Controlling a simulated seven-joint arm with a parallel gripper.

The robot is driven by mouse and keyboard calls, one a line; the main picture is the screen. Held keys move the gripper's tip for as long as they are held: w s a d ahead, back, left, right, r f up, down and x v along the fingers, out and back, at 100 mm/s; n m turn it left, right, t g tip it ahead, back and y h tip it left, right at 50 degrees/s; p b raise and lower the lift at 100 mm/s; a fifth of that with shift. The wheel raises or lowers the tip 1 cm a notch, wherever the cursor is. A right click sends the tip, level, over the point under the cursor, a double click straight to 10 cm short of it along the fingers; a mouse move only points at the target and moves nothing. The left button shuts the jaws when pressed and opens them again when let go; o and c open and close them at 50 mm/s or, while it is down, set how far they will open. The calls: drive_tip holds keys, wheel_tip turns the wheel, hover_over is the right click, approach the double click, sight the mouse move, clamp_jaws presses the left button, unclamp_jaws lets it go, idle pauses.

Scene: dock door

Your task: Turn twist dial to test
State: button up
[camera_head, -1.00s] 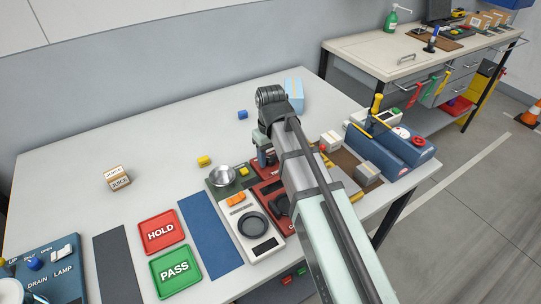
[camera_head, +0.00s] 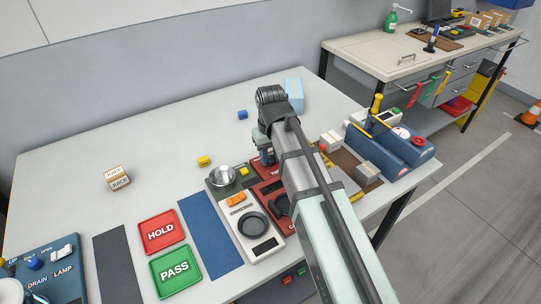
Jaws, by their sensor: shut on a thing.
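A red panel (camera_head: 269,188) lies on the table, partly hidden under my arm. Only parts of its white lettering show, so the dial's marks cannot be read. My gripper (camera_head: 266,158) points down over the far end of this panel. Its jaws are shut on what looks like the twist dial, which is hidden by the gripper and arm. Which way the dial points cannot be seen. A dark round part shows beside my arm, lower on the panel.
A scale (camera_head: 252,226) and a metal bowl (camera_head: 222,176) stand close left of the panel. Red HOLD (camera_head: 160,246) and green PASS (camera_head: 187,266) trays lie further left. A blue device (camera_head: 392,146) stands right of my arm. The table's back left is mostly clear.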

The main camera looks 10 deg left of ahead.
sight(270, 158)
drive_tip(key=m, duration=0.4)
drive_tip(key=shift+m, duration=0.3)
drive_tip(key=m, duration=0.3)
drive_tip(key=shift+m, duration=0.3)
drive_tip(key=m, duration=0.3)
drive_tip(key=shift+m, duration=2.1)
drive_tip(key=o, duration=1)
drive_tip(key=shift+o, duration=0.2)
wheel_tip(270, 158, up, 14)
